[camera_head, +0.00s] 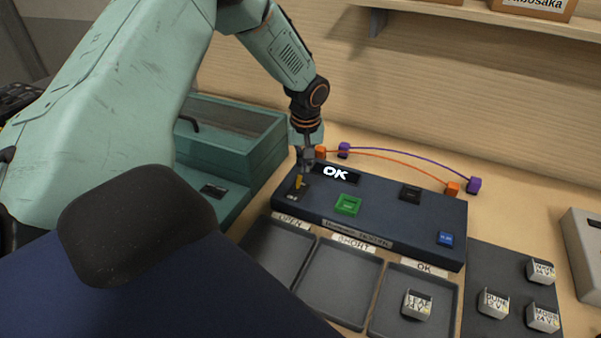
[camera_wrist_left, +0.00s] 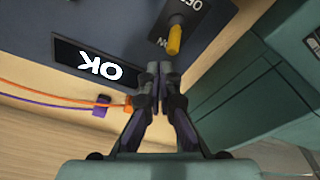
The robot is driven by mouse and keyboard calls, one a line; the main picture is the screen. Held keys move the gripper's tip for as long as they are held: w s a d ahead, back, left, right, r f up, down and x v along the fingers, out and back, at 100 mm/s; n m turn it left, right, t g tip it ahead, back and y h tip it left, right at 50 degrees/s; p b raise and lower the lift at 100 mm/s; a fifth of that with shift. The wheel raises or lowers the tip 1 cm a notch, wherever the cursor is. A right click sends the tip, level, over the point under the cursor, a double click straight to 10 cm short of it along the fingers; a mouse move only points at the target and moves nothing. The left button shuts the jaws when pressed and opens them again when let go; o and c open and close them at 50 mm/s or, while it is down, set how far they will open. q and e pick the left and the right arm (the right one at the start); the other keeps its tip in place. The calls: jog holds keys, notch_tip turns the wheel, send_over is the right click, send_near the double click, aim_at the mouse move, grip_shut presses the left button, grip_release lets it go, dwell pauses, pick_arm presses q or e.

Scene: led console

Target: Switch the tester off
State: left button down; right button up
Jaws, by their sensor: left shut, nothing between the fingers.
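The tester (camera_head: 385,219) is a dark blue console on the bench, and its display (camera_head: 335,173) reads OK. Its yellow toggle switch (camera_head: 299,182) is at the left end of the top face. In the left wrist view the yellow lever (camera_wrist_left: 174,40) leans toward the ON label, away from OFF. My left gripper (camera_head: 306,160) is shut and empty, just behind the switch. In the left wrist view its fingertips (camera_wrist_left: 160,68) are close beside the lever tip; I cannot tell whether they touch. My right gripper is not in view.
A green button (camera_head: 348,205) and a blue button (camera_head: 445,239) are on the tester. Orange and purple leads (camera_head: 405,159) arc behind it. Trays (camera_head: 338,284) labelled OPEN, SHORT and OK lie in front. A teal case (camera_head: 228,150) stands close on the left.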

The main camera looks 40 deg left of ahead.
pick_arm(q)
jog(key=shift+s+f, duration=0.1)
jog(key=shift+f, duration=0.25)
jog(key=shift+f, duration=0.1)
dwell(0.3)
jog(key=shift+s+d, duration=0.1)
jog(key=shift+s, duration=0.15)
jog(key=shift+p, duration=0.4)
jog(key=shift+s+p, duration=0.35)
jog(key=shift+p, duration=0.05)
jog(key=shift+s+d+p, duration=0.3)
jog(key=shift+s+p, duration=0.15)
jog(key=shift+p, duration=0.05)
jog(key=shift+w+a, duration=0.1)
